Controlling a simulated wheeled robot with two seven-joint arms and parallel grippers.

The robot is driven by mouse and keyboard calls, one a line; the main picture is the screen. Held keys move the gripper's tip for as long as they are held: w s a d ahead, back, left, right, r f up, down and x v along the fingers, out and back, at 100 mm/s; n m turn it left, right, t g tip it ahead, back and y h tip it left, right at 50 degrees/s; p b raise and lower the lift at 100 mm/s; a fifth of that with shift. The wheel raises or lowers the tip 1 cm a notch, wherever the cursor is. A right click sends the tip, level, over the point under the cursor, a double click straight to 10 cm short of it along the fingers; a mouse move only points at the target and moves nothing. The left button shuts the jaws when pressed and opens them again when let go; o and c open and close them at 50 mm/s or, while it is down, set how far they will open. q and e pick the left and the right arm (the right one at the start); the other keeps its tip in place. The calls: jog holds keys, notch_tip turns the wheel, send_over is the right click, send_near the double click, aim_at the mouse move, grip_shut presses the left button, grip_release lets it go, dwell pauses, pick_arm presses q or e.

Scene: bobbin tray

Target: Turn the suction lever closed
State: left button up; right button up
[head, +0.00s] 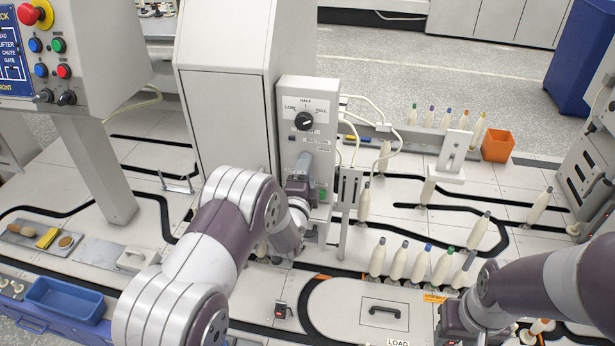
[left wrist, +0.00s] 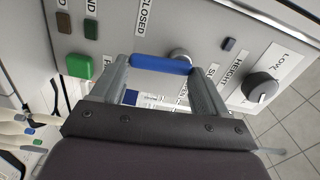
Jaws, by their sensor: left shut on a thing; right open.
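The suction lever (left wrist: 162,63) shows in the left wrist view as a blue bar with a round silver pivot at its right end. It lies along the grey face of the control box (head: 292,90), beside the word CLOSED. My left gripper (left wrist: 157,70) has a finger at each end of the blue bar and is shut on it. In the head view my left gripper (head: 300,188) is at the lower front of the box and hides the lever. My right gripper (head: 455,318) is open at the lower right, near the bobbins, partly hidden by its arm.
A dark knob (head: 304,121) sits above the lever on the box, and a green button (left wrist: 79,66) sits below it. Several bobbins (head: 400,262) stand in a row right of the box. A hatch with a handle (head: 385,311) lies in front. An orange bin (head: 497,146) stands farther back.

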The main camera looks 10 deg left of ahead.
pick_arm(q)
jog(key=shift+a+f+m, duration=0.1)
jog(key=shift+a+m, duration=0.05)
jog(key=shift+m, duration=0.45)
jog(key=o, duration=1.1)
jog(key=shift+c, duration=0.2)
jog(key=s, duration=1.2)
jog(key=shift+s, duration=0.35)
